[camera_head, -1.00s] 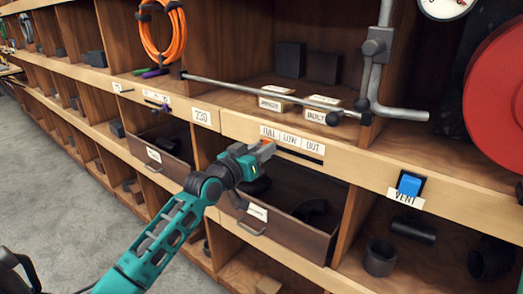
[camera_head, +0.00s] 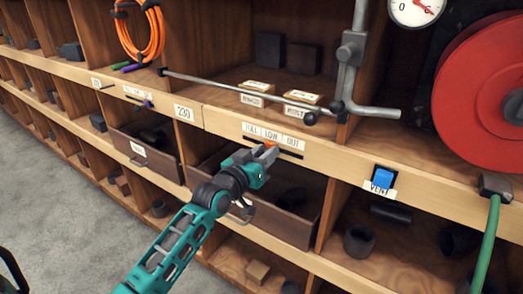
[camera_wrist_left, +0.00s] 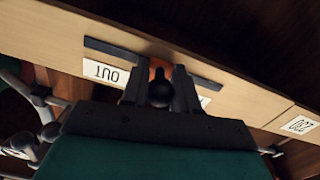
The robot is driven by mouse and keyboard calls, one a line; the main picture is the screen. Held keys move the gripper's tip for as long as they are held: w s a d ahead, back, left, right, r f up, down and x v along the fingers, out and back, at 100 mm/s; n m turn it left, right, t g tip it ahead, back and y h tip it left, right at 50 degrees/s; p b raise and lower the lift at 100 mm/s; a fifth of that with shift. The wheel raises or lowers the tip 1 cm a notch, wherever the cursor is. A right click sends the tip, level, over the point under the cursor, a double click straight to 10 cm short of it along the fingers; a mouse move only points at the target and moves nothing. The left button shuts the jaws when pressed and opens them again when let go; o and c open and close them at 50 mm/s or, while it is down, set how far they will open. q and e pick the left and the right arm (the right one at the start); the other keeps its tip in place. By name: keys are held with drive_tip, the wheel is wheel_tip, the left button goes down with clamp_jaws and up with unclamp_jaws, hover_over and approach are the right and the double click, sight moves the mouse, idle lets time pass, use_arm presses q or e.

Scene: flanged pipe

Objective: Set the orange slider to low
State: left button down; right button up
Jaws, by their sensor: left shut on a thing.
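The orange slider (camera_head: 270,145) sits in a dark slot (camera_head: 290,154) on the wooden shelf front, under the labels FULL, LOW and OUT. It stands about below the LOW label (camera_head: 271,134). My left gripper (camera_head: 267,152) is shut on the slider and hides most of it. In the left wrist view, a bit of orange slider (camera_wrist_left: 158,66) shows between the two dark fingers (camera_wrist_left: 160,92). The OUT label (camera_wrist_left: 103,73) appears upside down beside them, and the gripper covers much of the other labels. My right gripper is not in view.
A grey rod (camera_head: 235,97) runs above the shelf front to a vertical pipe (camera_head: 351,60). An open drawer (camera_head: 292,226) lies below my left gripper. A blue VENT button (camera_head: 383,178) and a red reel (camera_head: 490,90) are at the right.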

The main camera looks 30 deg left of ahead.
use_arm(q)
drive_tip(key=c, duration=0.9)
unclamp_jaws()
drive_tip(key=shift+s, duration=0.1)
drive_tip(key=s, duration=0.8)
drive_tip(key=s+a, duration=0.1)
drive_tip(key=s, duration=0.3)
drive_tip(key=shift+s, duration=0.35)
drive_tip(key=s+d+f+m+g, duration=0.1)
drive_tip(key=s+d+f+g, duration=0.1)
drive_tip(key=s+d+f, duration=0.2)
drive_tip(key=s+d+f+m+g, duration=0.1)
drive_tip(key=s+d+f, duration=0.3)
drive_tip(key=f, duration=0.7)
drive_tip(key=s+d+f+m+g, duration=0.2)
drive_tip(key=s+d+f+g, duration=0.2)
drive_tip(key=f, duration=0.3)
drive_tip(key=shift+s+f, duration=0.35)
drive_tip(key=shift+s, duration=0.4)
